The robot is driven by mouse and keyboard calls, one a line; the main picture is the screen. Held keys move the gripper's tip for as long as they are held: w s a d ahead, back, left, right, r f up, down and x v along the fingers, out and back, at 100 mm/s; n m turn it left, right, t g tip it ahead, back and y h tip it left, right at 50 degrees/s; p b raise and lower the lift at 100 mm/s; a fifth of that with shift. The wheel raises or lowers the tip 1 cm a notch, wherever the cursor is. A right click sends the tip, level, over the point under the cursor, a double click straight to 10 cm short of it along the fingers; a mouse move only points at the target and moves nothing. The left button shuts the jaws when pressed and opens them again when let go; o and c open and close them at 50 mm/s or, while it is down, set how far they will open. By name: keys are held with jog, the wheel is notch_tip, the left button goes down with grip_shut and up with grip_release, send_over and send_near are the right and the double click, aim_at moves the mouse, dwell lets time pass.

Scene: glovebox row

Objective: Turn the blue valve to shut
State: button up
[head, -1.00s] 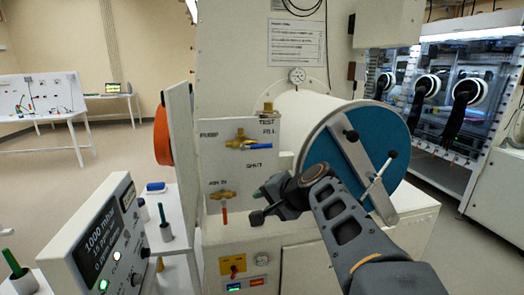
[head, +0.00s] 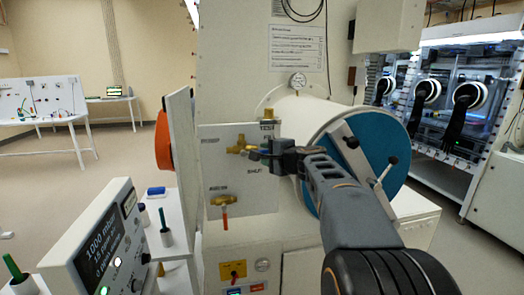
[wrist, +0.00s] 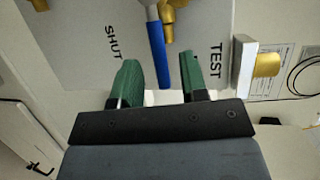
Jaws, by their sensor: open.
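The blue valve has a brass body (head: 237,149) on the upper part of the white panel, its handle pointing right in the head view. My gripper (head: 262,154) is at the handle and hides most of it there. In the wrist view the blue handle (wrist: 156,50) lies between the two green fingertips of my gripper (wrist: 161,78), with a gap on both sides. The gripper is open. The "SHUT" label (wrist: 112,42) is on the left and the "TEST" label (wrist: 216,62) on the right in the wrist view.
An orange-handled valve (head: 224,212) sits lower on the panel. A large cylinder with a blue door (head: 386,160) is to the right, close to my arm. A display box (head: 105,240) is at the lower left. A brass fitting (wrist: 267,65) juts out in the wrist view.

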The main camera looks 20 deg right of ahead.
aim_at(263, 152)
jog(key=shift+x, duration=1.5)
grip_shut()
